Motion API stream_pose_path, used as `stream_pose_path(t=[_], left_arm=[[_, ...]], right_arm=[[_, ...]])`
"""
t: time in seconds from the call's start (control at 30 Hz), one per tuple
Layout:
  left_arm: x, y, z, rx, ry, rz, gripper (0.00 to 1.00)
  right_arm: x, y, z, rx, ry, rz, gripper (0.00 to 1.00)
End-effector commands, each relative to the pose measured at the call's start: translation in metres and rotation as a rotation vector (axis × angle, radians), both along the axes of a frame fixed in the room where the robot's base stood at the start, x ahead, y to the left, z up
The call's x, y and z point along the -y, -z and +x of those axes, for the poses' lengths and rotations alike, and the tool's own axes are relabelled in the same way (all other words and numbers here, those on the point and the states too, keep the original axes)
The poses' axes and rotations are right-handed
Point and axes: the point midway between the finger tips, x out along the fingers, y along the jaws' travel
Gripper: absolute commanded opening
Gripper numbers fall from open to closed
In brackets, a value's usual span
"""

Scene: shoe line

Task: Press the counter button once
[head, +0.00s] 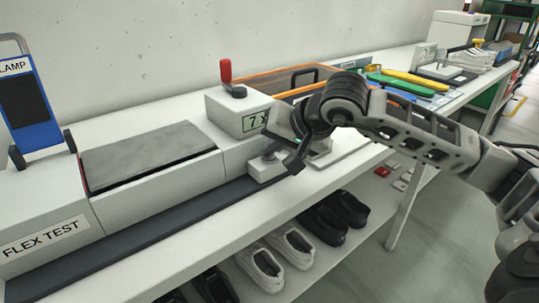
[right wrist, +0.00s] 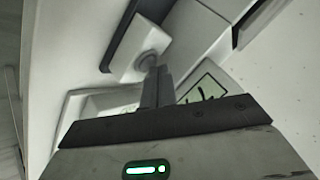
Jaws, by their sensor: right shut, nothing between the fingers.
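The counter button is a round grey knob (head: 269,156) on a small white box (head: 265,170) at the front of the flex tester. In the right wrist view the knob (right wrist: 148,60) shows just beyond the fingertips. My right gripper (head: 292,167) is shut and empty, with its fingers (right wrist: 157,88) pointing toward the knob from its right side in the head view. I cannot tell whether the fingertips touch the knob. The counter display (head: 255,121) reads 7 and is partly covered by my arm. My left gripper is not in view.
A flex tester (head: 150,155) with a dark pad and a red-handled crank (head: 226,72) fills the left bench. A blue clamp (head: 27,100) stands far left. An orange-edged tray (head: 275,80) and colored tools (head: 412,82) lie behind my arm. Shoes (head: 292,244) sit on the lower shelf.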

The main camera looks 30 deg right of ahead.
Motion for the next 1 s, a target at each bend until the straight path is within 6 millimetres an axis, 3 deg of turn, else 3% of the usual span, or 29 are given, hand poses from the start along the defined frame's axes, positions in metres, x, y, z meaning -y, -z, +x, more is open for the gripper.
stream_pose_path(t=[0.57, 1.0], left_arm=[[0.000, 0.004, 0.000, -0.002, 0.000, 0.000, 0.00], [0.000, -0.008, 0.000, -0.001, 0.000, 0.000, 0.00]], right_arm=[[0.000, 0.004, 0.000, -0.004, -0.001, 0.000, 0.00], [0.000, -0.015, 0.000, -0.002, 0.001, -0.001, 0.00]])
